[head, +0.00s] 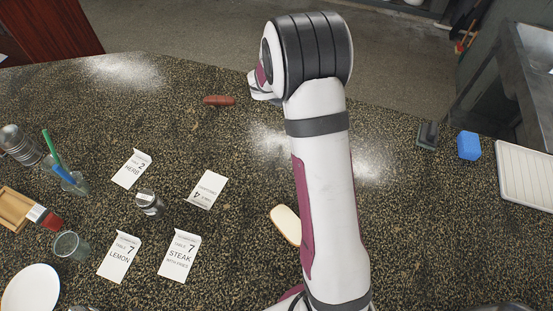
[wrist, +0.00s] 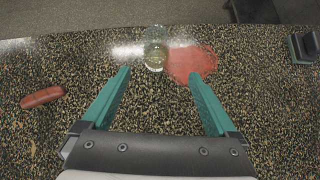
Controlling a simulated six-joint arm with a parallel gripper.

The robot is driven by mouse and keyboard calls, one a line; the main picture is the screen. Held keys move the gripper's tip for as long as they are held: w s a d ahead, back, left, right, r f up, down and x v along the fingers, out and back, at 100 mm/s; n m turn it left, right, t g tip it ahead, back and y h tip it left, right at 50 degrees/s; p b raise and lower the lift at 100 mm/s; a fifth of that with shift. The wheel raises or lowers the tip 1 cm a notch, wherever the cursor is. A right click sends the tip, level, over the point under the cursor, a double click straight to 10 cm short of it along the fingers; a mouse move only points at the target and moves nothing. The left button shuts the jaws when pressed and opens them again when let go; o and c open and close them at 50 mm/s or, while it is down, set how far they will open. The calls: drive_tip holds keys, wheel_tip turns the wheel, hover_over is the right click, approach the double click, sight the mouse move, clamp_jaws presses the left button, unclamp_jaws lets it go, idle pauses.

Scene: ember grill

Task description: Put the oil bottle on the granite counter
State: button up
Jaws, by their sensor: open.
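The granite counter (head: 100,118) is dark and speckled. In the wrist view, a clear glass vessel (wrist: 155,50) with a pale yellowish lower part, apparently the oil bottle, stands on the counter near its far edge. My gripper (wrist: 157,73) is open with nothing between its teal fingers. The bottle is a little beyond the fingertips, roughly centred between them, and does not appear to be touched. In the head view, my arm hides the gripper and that bottle.
A flat red patch (wrist: 193,63) lies right beside the bottle. A sausage (head: 219,100) lies to the left. A bread slice (head: 286,224), several paper tickets (head: 180,253), a blue block (head: 469,145) and a white tray (head: 526,172) are also on the counter.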

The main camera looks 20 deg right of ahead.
drive_tip(key=s+a+r+m+g+y, duration=0.15)
drive_tip(key=s+a+r+m, duration=0.3)
drive_tip(key=s+m, duration=0.5)
drive_tip(key=s+a+r+m+g, duration=0.25)
drive_tip(key=s+r+m, duration=0.25)
drive_tip(key=s+m, duration=0.4)
drive_tip(key=s+a+m+g+y, duration=0.1)
drive_tip(key=s+a+m+y, duration=0.6)
drive_tip(key=s+a+m, duration=0.5)
drive_tip(key=s+a, duration=0.4)
drive_tip(key=s, duration=0.2)
drive_tip(key=shift+s+a+g, duration=0.15)
drive_tip(key=shift+a+g, duration=0.2)
drive_tip(key=shift+g, duration=0.05)
idle(2.9)
